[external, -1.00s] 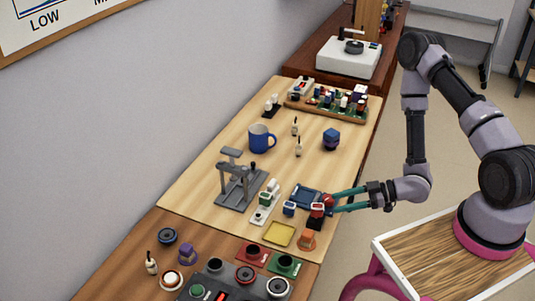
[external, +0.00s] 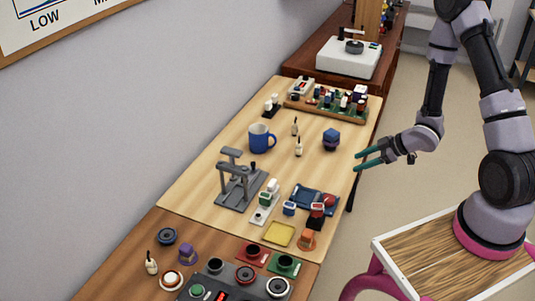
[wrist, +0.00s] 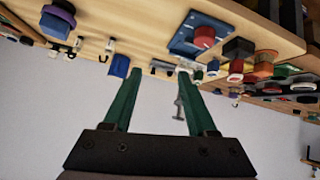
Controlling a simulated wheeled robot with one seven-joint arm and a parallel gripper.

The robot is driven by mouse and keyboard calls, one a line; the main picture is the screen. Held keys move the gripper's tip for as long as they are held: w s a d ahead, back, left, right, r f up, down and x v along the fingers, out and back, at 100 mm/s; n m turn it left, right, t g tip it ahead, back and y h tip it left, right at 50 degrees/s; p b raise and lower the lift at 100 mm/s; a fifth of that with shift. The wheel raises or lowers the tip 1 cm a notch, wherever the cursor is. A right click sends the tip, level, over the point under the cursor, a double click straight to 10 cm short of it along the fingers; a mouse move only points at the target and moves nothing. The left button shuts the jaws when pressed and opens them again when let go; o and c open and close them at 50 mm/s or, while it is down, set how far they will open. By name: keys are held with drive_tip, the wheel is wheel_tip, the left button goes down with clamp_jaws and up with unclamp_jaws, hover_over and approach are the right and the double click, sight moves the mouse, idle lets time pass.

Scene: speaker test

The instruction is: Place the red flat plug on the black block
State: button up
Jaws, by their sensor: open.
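A black block (external: 316,223) stands at the table's right edge, beside the blue tray (external: 298,195). A flat red and white piece (external: 317,208) appears to rest on top of the block. A round red piece (external: 328,199) sits in the tray's right part. I cannot tell for sure which is the red flat plug. The wrist view, upside down, shows the black block (wrist: 238,47), the red and white piece (wrist: 236,72) and the round red piece (wrist: 204,37). My gripper (external: 356,162) is open and empty, past the table's right edge and apart from them all.
A yellow tray (external: 279,234) and an orange piece (external: 307,238) lie near the block. A small blue block (external: 289,209) and a grey stand (external: 238,185) are to the left. A blue mug (external: 261,139) and a dark blue piece (external: 331,139) stand farther back.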

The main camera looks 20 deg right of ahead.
drive_tip(key=w+d+r+m+h, duration=0.1)
drive_tip(key=d+r+m+h, duration=0.2)
drive_tip(key=r, duration=0.4)
drive_tip(key=w+d+r+m+t+h, duration=0.1)
drive_tip(key=d+r+m+h, duration=0.1)
drive_tip(key=d+r, duration=0.35)
drive_tip(key=w+d+r+m+h, duration=0.1)
drive_tip(key=d+r+m+h, duration=0.15)
drive_tip(key=r, duration=0.65)
drive_tip(key=s+a+r+m+y, duration=0.1)
drive_tip(key=s+r+m, duration=0.3)
drive_tip(key=s+r, duration=0.4)
drive_tip(key=s+a+r+m+y, duration=0.1)
drive_tip(key=s+a+r+m, duration=0.3)
drive_tip(key=s+r, duration=0.5)
drive_tip(key=s, duration=0.4)
drive_tip(key=shift+r+g, duration=0.15)
drive_tip(key=shift+g, duration=0.15)
drive_tip(key=shift+w+m, duration=0.1)
drive_tip(key=shift+m, duration=0.15)
